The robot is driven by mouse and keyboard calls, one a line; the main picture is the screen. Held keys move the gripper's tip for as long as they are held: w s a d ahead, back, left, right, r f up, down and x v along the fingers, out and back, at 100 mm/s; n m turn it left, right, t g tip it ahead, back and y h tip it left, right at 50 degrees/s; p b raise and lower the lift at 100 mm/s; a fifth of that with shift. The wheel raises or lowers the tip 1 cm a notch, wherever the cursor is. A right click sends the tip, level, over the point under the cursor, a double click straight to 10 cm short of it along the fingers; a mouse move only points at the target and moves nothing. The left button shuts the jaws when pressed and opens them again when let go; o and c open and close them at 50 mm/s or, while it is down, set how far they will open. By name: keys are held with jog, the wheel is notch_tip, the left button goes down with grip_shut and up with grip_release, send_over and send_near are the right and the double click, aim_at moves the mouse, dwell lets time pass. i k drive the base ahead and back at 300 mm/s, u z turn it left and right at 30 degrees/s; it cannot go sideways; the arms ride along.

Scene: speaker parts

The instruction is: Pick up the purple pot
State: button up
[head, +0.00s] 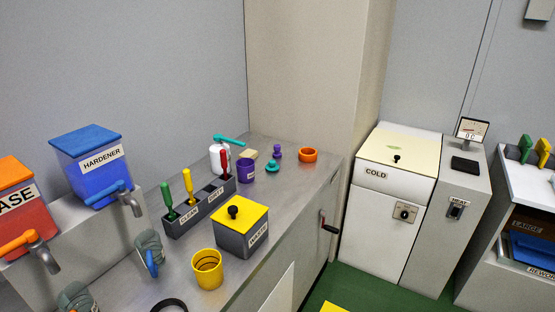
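The purple pot (246,172) stands upright on the grey metal counter (305,185), toward its back. It is a small open-topped cup. The grey brush holder (205,207) stands just left of it and in front, with a red-handled tool close to the pot's left side. A teal piece (272,166) lies just to its right, and a small purple knob-shaped piece (277,152) stands behind that. My gripper is not in view.
A yellow-lidded grey waste box (241,228) and a yellow pot (207,270) stand in front. Blue hardener tank (98,175) at left. Counter's right edge is clear.

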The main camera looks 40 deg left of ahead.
aim_at(246, 171)
jog(key=u, duration=0.15)
jog(key=i, duration=1.75)
jog(key=u, duration=1.1)
jog(key=i, duration=1)
jog(key=u, duration=1.65)
jog(key=i, duration=0.7)
jog(key=u, duration=0.5)
